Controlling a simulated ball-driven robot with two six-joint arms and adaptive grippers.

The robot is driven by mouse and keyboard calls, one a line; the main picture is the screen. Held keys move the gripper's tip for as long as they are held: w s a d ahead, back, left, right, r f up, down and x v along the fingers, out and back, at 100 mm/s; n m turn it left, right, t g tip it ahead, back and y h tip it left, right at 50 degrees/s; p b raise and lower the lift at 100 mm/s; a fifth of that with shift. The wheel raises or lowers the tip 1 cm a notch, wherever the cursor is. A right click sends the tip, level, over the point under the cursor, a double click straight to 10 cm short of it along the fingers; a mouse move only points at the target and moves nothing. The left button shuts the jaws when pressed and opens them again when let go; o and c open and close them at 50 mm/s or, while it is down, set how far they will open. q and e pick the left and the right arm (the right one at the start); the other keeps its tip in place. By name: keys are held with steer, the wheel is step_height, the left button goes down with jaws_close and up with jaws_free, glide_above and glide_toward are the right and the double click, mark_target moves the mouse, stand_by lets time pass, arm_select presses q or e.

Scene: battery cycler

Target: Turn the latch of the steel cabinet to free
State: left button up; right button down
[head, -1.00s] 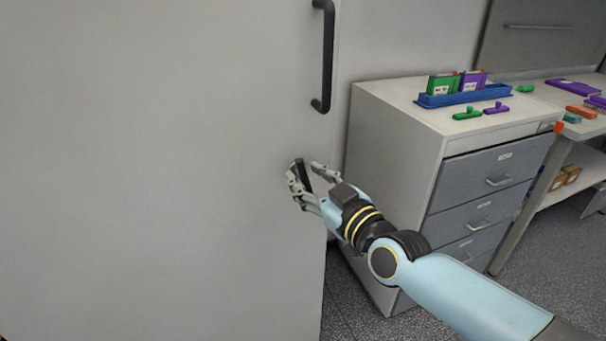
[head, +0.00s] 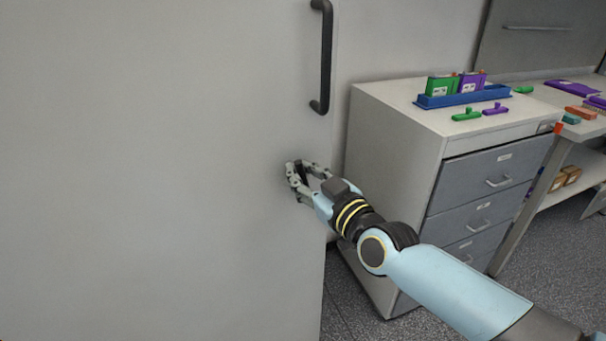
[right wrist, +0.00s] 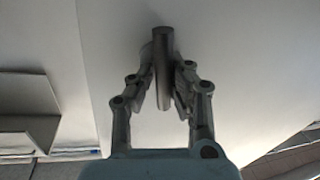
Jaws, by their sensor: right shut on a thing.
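The steel cabinet (head: 150,150) shows as a large pale grey door filling the left of the head view. Its latch (head: 304,174) is a small dark bar near the door's right edge, below the long handle, and mostly covered by my fingers. In the right wrist view the latch (right wrist: 163,65) is a dark grey bar running up and down between the fingers. My right gripper (head: 303,175) is shut on the latch, and it also shows in the right wrist view (right wrist: 163,90) with a finger on each side of the bar. My left gripper is not in view.
A long black door handle (head: 326,60) stands above my right gripper. A drawer unit (head: 395,170) stands right of the cabinet, with a blue tray (head: 462,96) and small green and purple pieces on top. A workbench is farther right.

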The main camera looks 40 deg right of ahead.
steer(key=shift+f+m+b, duration=0.3)
steer(key=shift+m+b, duration=0.4)
steer(key=shift+m, duration=0.1)
steer(key=shift+s+r+m+t, duration=0.1)
steer(key=shift+m+t, duration=0.2)
steer(key=shift+m, duration=0.4)
steer(key=c, duration=1.6)
jaws_free()
steer(key=o, duration=0.3)
steer(key=shift+a+r, duration=0.1)
steer(key=shift+a, duration=0.15)
steer(key=shift+d, duration=0.15)
